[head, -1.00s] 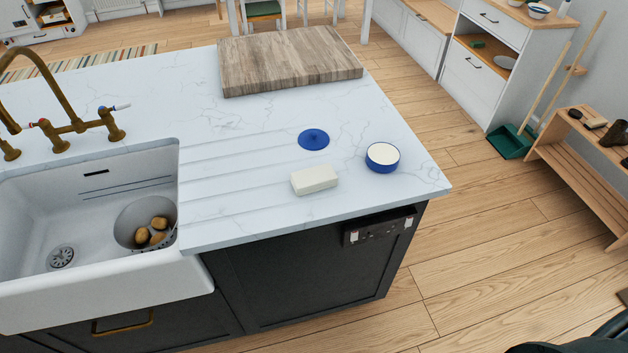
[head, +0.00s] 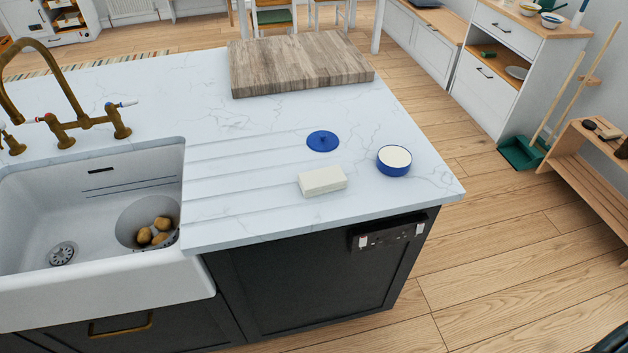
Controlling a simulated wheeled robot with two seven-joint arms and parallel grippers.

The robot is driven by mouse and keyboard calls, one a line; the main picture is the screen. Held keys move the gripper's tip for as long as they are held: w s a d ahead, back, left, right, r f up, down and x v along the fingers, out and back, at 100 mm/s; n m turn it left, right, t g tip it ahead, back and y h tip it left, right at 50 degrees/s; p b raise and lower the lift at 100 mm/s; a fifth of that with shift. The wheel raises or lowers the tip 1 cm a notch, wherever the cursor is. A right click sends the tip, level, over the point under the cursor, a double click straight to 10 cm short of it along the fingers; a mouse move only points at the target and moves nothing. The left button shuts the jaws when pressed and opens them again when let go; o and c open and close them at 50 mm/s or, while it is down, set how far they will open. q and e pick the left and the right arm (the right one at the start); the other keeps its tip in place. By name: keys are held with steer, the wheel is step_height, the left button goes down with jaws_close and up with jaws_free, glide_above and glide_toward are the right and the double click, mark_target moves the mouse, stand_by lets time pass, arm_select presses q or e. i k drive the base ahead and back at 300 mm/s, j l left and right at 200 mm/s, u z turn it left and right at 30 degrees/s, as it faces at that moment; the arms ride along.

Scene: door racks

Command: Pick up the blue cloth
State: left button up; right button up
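I see no clear blue cloth in the head view. A flat, round blue piece (head: 322,141) lies on the white marble counter; it has a small raised spot and looks like a lid. A round blue tub (head: 394,161) with a white top stands to its right, near the counter's corner. A white rectangular block (head: 322,181) lies in front of the blue piece. Neither of my grippers is in view.
A wooden board (head: 300,64) lies at the back of the counter (head: 255,128). A white sink (head: 95,282) with a brass tap (head: 75,125) and a bowl of potatoes is at left. A wooden bench (head: 592,170) and green dustpan (head: 523,152) stand at right. Floor between is clear.

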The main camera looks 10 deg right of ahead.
mark_target(315, 183)
steer(key=l+u, duration=0.3)
steer(key=u, duration=0.3)
steer(key=k+l+u, duration=0.25)
steer(key=l, duration=0.25)
steer(key=k+l+u, duration=0.2)
steer(key=l, duration=0.25)
steer(key=k+l, duration=0.4)
steer(key=l, duration=0.15)
steer(key=k+l+u, duration=0.1)
steer(key=k+l, duration=0.25)
steer(key=l, duration=0.2)
steer(key=k+l, duration=0.4)
steer(key=l+u, duration=0.05)
steer(key=l, duration=0.05)
